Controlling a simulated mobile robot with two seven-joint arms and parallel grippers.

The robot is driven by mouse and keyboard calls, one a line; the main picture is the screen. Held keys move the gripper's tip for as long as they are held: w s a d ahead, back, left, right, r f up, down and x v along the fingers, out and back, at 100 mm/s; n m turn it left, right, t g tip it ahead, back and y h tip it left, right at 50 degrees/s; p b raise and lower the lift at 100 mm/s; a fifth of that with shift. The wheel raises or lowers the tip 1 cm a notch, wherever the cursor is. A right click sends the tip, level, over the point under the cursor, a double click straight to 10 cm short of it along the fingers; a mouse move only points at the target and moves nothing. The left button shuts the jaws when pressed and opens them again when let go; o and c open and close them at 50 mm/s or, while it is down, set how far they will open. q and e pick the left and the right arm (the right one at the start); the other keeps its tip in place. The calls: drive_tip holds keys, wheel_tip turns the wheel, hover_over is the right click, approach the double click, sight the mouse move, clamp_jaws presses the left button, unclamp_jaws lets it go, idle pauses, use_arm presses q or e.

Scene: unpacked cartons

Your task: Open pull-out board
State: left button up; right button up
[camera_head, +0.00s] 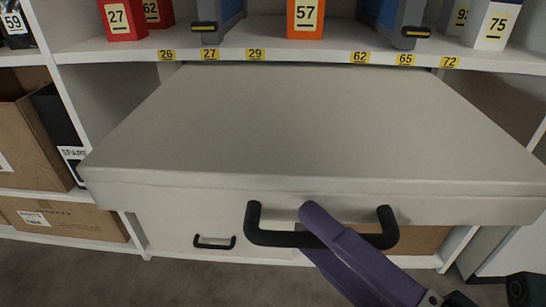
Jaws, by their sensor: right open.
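The pull-out board (300,120) is a broad pale panel that stands well out from the shelf unit toward me. Its front edge carries a black bar handle (264,238). My right gripper (308,228), with purple fingers, is at the handle's middle and comes in from the lower right. One finger lies over the bar and another shows below it. The gripper is open; whether it touches the bar I cannot tell. My left gripper is not in view.
A shelf (270,38) above the board holds red, orange and white boxes and grey-blue holders, with yellow number labels on its edge. Cardboard cartons (70,220) stand at the left. A lower drawer front has a small dark handle (214,242). Grey floor shows below.

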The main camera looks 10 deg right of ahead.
drive_tip(key=p+v, duration=0.1)
drive_tip(key=v, duration=0.8)
